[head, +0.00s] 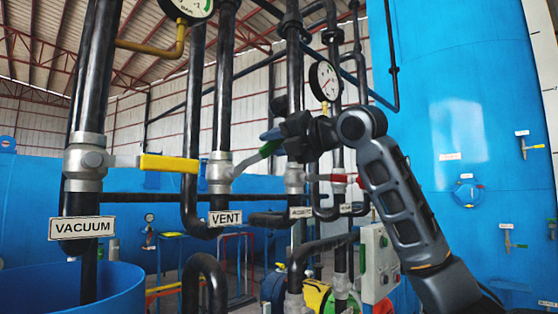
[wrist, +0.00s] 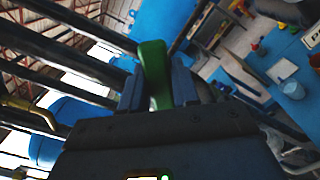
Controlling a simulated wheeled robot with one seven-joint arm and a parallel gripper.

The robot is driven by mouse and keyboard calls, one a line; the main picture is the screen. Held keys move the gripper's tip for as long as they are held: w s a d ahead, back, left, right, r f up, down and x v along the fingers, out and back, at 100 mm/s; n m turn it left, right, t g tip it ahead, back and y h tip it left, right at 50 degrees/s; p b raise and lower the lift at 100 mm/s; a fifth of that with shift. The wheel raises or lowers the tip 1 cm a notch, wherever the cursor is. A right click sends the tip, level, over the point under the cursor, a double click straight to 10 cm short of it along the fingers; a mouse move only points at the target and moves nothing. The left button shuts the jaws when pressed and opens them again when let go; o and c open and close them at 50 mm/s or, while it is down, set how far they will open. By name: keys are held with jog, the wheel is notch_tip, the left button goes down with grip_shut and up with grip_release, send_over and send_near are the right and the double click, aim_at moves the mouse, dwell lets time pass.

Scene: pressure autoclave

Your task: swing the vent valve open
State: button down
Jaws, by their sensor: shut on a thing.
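The vent valve (head: 220,172) is a grey body on a black vertical pipe, above a white VENT label (head: 226,218). Its green handle (head: 246,162) slants up and to the right from the body. My gripper (head: 272,142) is at the handle's outer end and shut on it. In the wrist view the green handle (wrist: 154,75) stands between the two dark fingers of my gripper (wrist: 157,88). The handle's outer end is partly hidden by the fingers in the head view.
Left of it, the vacuum valve (head: 86,162) has a yellow handle (head: 168,164) pointing right towards the vent pipe. Right of it is another valve (head: 294,178) with a red handle (head: 342,178) nearby. Pressure gauges (head: 324,80) and pipes stand close around my arm. A blue tank (head: 470,80) fills the right.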

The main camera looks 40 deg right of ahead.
aim_at(260, 149)
jog(key=a+r+n, duration=0.2)
jog(key=shift+a+n, duration=0.1)
jog(key=shift+n, duration=0.3)
jog(key=a+n, duration=0.1)
jog(key=a+r+n, duration=0.1)
jog(key=shift+s+a+r+n, duration=0.1)
jog(key=shift+n, duration=0.3)
jog(key=shift+a+r+n, duration=0.15)
jog(key=shift+a+n, duration=0.9)
jog(key=shift+n, duration=0.05)
jog(key=shift+a+r+n, duration=0.15)
jog(key=shift+a+n, duration=0.85)
jog(key=shift+n, duration=0.1)
jog(key=c, duration=0.9)
grip_release()
jog(key=shift+s, duration=0.1)
jog(key=shift+s+d+b, duration=0.1)
jog(key=shift+s+b, duration=0.5)
jog(key=shift+s, duration=3.3)
